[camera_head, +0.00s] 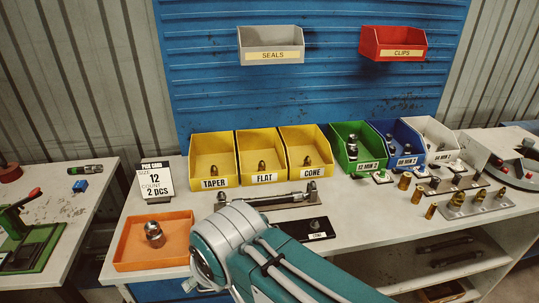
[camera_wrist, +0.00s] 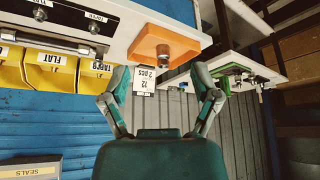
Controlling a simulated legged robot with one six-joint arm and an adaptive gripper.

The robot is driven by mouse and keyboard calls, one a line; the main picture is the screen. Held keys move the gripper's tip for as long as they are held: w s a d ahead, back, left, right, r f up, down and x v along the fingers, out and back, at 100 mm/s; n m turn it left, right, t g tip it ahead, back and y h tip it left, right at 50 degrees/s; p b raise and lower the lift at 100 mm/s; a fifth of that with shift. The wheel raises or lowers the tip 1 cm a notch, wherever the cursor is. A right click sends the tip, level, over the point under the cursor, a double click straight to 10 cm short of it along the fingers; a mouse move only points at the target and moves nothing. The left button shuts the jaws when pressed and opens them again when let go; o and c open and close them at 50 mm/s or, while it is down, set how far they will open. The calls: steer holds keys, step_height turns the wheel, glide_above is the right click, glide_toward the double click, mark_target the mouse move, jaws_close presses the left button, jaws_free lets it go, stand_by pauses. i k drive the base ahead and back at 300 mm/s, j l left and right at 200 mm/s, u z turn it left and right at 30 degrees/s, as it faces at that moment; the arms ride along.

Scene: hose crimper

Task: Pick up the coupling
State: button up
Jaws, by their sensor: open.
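A silver metal coupling (camera_head: 154,236) stands in the orange tray (camera_head: 128,262) at the bench's front left. In the wrist view the coupling (camera_wrist: 163,54) shows against the orange tray (camera_wrist: 150,32), with the picture turned over. My gripper (camera_wrist: 161,70) is open and empty, its two fingers spread either side of the view below the tray. The coupling appears between the fingertips in the picture but apart from them. In the head view my arm covers the front middle of the bench, and the fingers cannot be made out. More silver fittings sit in the green bin (camera_head: 347,165) and blue bin (camera_head: 407,159).
A pick card (camera_head: 154,182) reading size 12, count 2 stands behind the tray. Yellow bins (camera_head: 212,150) line the back. A rail-like fixture (camera_head: 283,200) and dark plate (camera_head: 315,228) lie before them. Brass fittings (camera_head: 404,181) stand at right. A separate left table holds a green tool (camera_head: 35,240).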

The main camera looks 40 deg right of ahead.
mark_target(353, 150)
steer(key=z, duration=2.05)
